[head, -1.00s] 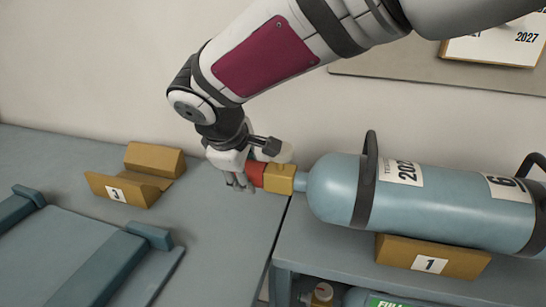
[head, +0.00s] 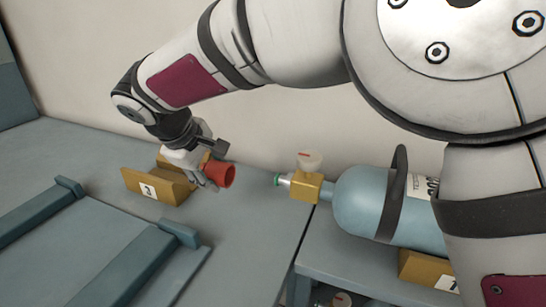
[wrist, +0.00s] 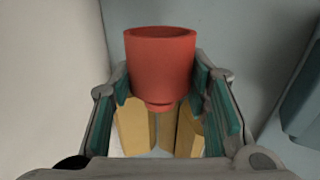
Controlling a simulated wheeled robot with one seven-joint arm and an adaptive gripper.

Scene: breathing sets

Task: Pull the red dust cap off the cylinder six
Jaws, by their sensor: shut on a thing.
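The blue cylinder six (head: 365,205) lies on its side at the right of the head view. The cylinder's number label is hidden behind my arm.
A yellow cradle marked 3 (head: 150,187) stands on the bench just left of and below my gripper. Another yellow cradle (head: 428,269) supports the cylinder. Blue rails (head: 110,275) lie at the front left. Bare bench (head: 255,215) lies between.

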